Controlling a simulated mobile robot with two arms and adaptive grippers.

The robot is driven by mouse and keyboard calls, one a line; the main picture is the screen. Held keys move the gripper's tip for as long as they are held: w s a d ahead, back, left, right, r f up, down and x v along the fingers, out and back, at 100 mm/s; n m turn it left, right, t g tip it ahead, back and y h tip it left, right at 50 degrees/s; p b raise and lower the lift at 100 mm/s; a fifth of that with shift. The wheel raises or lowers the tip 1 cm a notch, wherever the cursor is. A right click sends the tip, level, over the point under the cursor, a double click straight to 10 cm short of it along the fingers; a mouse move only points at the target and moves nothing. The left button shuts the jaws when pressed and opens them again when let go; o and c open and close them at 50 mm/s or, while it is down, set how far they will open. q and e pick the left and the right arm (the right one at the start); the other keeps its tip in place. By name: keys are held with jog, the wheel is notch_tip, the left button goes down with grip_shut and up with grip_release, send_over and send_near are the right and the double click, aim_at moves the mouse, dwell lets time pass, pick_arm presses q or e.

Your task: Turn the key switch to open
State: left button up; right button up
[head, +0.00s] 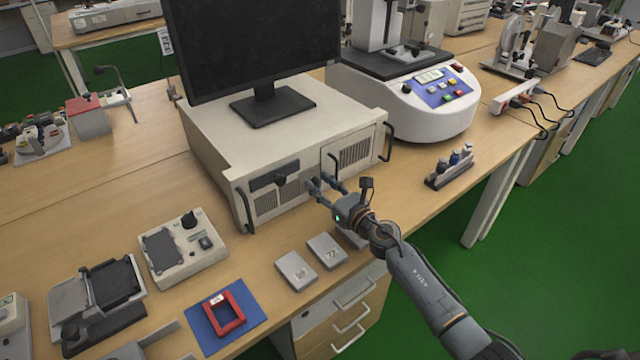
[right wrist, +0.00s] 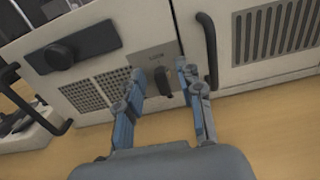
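The key switch (right wrist: 162,82) is a dark knob or key on a grey labelled plate (right wrist: 152,56) on the front of the beige computer case (head: 231,172). It shows in the right wrist view, upper middle. My right gripper (head: 321,181) reaches to the case front in the head view. In the right wrist view the gripper (right wrist: 161,73) is open, with one finger on each side of the key switch. I cannot tell whether either finger touches it. In the head view the switch is mostly hidden by the gripper. My left gripper is not in view.
A black monitor (head: 250,45) stands on the case. Black handles (right wrist: 208,48) stick out from the case front near the gripper. Grey blocks (head: 295,270) lie on the table in front.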

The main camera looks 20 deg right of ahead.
jog(key=shift+w+a, duration=0.15)
jog(key=shift+w, duration=0.1)
grip_shut()
